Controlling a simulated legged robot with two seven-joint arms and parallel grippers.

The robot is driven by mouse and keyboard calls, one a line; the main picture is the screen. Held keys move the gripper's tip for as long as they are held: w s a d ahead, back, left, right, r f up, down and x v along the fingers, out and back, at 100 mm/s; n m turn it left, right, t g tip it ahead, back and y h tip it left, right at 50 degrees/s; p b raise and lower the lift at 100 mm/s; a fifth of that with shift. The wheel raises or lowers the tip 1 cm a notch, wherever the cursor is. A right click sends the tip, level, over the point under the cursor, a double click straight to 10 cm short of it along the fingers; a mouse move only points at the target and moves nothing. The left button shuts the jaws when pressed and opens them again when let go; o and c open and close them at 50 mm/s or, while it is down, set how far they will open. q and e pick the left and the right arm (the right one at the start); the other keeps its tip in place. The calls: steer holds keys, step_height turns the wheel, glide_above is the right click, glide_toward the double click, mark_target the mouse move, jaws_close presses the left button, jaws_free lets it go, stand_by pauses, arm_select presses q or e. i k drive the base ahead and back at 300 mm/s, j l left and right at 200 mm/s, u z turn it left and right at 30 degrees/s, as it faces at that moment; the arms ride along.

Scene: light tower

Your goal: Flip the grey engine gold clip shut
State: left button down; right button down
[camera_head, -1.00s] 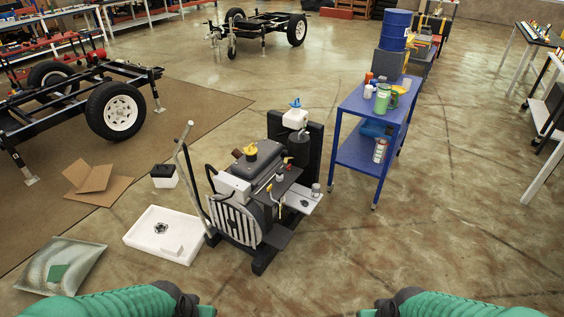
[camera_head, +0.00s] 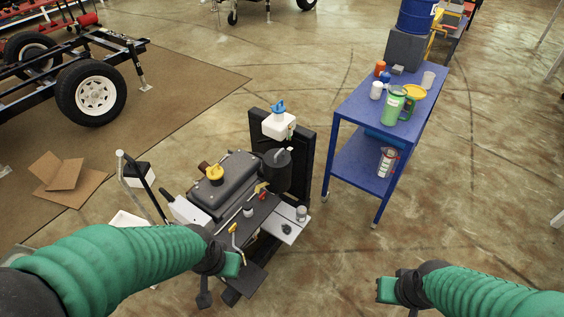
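The grey engine (camera_head: 228,185) stands on a dark stand at the middle of the view, with a yellow cap on top. A small gold-yellow piece (camera_head: 235,230) shows on its near side and may be the gold clip; it is too small to tell whether it is open or shut. My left gripper (camera_head: 232,265) is in front of the engine's near side, just below that piece in the picture, and my arm hides the engine's lower left. My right gripper (camera_head: 387,290) is apart from the engine, over the floor at the lower right. I see nothing held in either.
A blue cart (camera_head: 350,105) with a green jug (camera_head: 394,104), cups and cans stands right of the engine. A white tray (camera_head: 122,219) is partly hidden behind my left arm. Cardboard (camera_head: 62,178) lies at left near a wheeled trailer frame (camera_head: 90,90).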

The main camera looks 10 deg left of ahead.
mark_target(257, 188)
steer(key=i+l, duration=0.15)
steer(key=i, duration=0.25)
steer(key=i+l+z, duration=0.1)
steer(key=i, duration=0.35)
